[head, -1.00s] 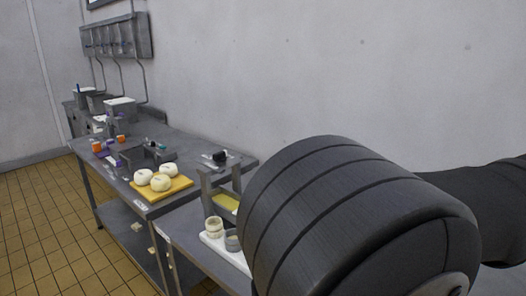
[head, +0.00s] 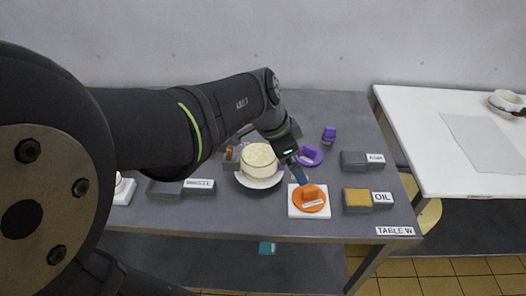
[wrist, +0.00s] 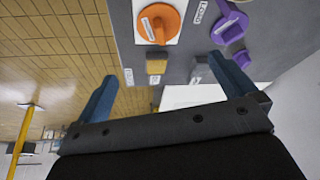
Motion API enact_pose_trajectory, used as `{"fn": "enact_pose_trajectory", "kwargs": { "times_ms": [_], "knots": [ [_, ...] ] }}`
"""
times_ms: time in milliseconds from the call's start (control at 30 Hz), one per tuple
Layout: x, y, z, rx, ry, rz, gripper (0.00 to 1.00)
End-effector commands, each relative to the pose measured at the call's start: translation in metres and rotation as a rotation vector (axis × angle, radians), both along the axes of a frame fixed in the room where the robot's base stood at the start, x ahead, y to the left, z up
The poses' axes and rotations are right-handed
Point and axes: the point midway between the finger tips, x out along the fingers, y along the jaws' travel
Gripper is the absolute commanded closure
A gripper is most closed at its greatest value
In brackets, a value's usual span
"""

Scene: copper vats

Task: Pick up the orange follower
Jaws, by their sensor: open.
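The orange follower (head: 309,200), a round orange disc with a raised grip block, lies on a white square board near the front edge of the grey table. It also shows at the top of the wrist view (wrist: 172,22), with a white label on its grip. My gripper (head: 299,174) is just behind and above it in the head view. Its blue fingers are spread apart and empty in the wrist view (wrist: 162,73). The arm comes in from the left.
A purple follower (head: 313,155) and a purple block (head: 329,134) lie behind it. A pale round cheese (head: 259,158) stands on a plate to the left. A block marked OIL (head: 382,198) with a yellow pad is to the right. A white table (head: 405,110) stands further right.

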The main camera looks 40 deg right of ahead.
Motion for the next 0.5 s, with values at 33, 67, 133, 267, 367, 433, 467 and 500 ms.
{"fn": "enact_pose_trajectory", "kwargs": {
  "times_ms": [33, 67, 133, 267, 367, 433, 467, 500],
  "knots": [
    [0.000, 0.001, -0.005, -0.001, 0.002, 0.007, 0.00],
    [-0.001, 0.000, -0.008, -0.002, 0.002, 0.008, 0.00],
    [-0.003, -0.004, -0.019, 0.000, 0.004, 0.008, 0.00],
    [-0.008, -0.014, -0.044, 0.001, 0.005, 0.006, 0.00],
    [-0.011, -0.020, -0.063, 0.002, 0.004, 0.006, 0.00],
    [-0.013, -0.025, -0.075, 0.001, 0.004, 0.006, 0.00],
    [-0.014, -0.028, -0.080, 0.001, 0.004, 0.007, 0.00],
    [-0.015, -0.030, -0.087, 0.001, 0.004, 0.006, 0.00]
  ]
}}
